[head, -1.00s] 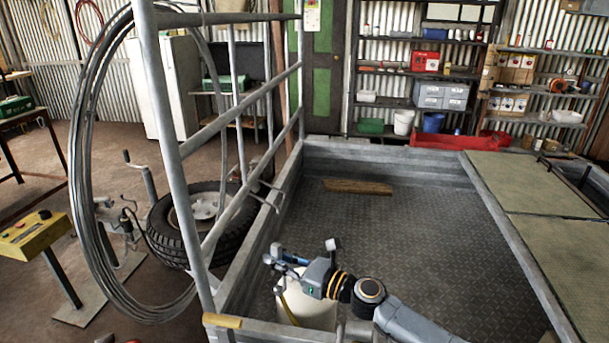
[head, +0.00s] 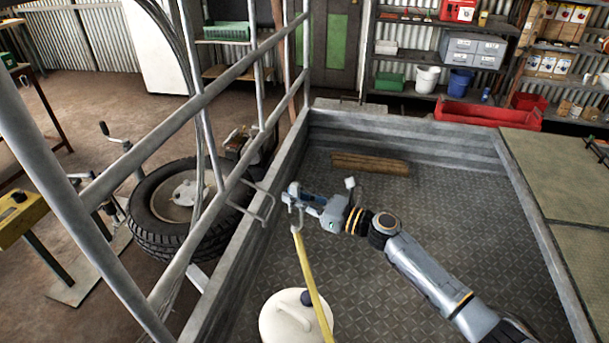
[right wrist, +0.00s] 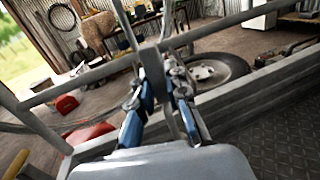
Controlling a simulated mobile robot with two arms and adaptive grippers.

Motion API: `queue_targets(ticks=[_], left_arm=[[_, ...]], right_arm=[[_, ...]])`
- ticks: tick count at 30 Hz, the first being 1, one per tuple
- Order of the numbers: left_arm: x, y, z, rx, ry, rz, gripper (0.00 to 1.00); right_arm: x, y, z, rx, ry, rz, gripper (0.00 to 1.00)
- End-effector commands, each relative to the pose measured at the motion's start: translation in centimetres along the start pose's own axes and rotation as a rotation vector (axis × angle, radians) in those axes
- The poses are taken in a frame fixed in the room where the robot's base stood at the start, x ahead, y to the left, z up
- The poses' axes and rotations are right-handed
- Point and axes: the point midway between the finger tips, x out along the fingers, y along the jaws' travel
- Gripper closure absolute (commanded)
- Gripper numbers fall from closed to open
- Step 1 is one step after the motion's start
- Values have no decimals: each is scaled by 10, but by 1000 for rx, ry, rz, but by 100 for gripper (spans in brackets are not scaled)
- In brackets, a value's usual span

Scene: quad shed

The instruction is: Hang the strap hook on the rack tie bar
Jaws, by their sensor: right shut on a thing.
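My right gripper (head: 292,191) is shut on the strap hook (head: 298,211), a small grey metal piece, above the trailer bed. A yellow strap (head: 313,280) runs down from the hook past the white drum (head: 283,318). The grey tubular rack (head: 218,110) stands to the left along the trailer side. One rack bar (head: 232,192) and a small bent bar (head: 262,203) lie left of my gripper, apart from it in this view. In the right wrist view my fingers (right wrist: 162,98) close around a grey piece (right wrist: 152,72), with a rack bar (right wrist: 225,24) beyond. My left gripper is out of view.
The trailer side wall (head: 268,165) runs between rack and bed. The chequer-plate bed (head: 425,225) is mostly clear, with a wooden block (head: 370,163) at the far end. A spare wheel (head: 172,205) and looped cable stand outside, beyond the rack.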

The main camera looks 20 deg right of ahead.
Motion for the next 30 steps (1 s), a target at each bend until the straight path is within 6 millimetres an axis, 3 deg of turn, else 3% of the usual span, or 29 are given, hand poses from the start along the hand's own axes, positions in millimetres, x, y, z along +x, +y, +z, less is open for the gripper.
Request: queue_targets(ticks=[8,24,30], left_arm=[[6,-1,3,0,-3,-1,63],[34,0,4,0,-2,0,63],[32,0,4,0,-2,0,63]], right_arm=[[6,1,-5,0,-3,2,100],[35,0,-29,-1,-3,1,100],[49,1,-27,-1,-3,1,100]])
